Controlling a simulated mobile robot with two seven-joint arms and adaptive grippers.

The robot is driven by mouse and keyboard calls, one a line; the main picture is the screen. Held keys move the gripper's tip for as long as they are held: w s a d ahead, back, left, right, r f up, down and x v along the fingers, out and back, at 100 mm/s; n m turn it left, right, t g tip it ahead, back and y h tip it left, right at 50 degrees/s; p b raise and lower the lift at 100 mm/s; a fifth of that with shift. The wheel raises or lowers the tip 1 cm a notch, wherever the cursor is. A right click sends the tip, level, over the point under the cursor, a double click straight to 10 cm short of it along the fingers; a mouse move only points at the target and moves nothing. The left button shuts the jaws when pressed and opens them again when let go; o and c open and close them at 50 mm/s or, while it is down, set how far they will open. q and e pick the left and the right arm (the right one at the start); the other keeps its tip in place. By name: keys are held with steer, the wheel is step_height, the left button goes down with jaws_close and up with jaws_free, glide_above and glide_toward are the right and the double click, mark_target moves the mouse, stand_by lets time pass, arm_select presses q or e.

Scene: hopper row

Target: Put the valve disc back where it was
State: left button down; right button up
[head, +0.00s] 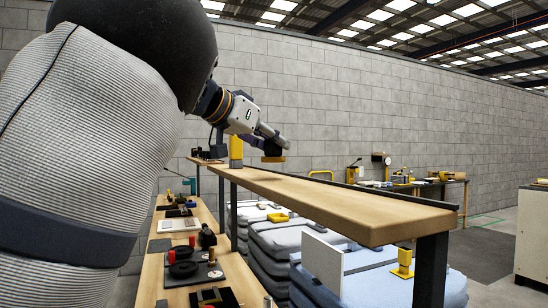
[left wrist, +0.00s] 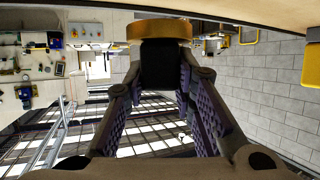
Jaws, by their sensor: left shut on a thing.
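The valve disc, as I take it, is a round brass-coloured disc with a black block on it. In the head view the disc (head: 273,159) hangs brass side down, apparently a little above the far part of the raised wooden shelf (head: 330,203). My left gripper (head: 271,143) is shut on its black part. In the left wrist view the brass disc (left wrist: 160,29) shows beyond the fingertips, with the black part between the fingers of the left gripper (left wrist: 160,70). A yellow post (head: 236,149) stands at the shelf's far end, left of the disc. My right gripper is not in view.
A lower wooden bench (head: 180,268) at left carries several black, red and white parts. The shelf's near top is bare. A workbench stands farther back.

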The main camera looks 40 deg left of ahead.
mark_target(269, 153)
arm_select(q)
step_height(269, 153, down, 3)
steer(key=shift+w+f, duration=0.1)
steer(key=shift+f, duration=0.1)
steer(key=c, duration=1.3)
jaws_free()
steer(key=shift+c, duration=0.2)
steer(key=shift+r, duration=0.2)
steer(key=v, duration=1.2)
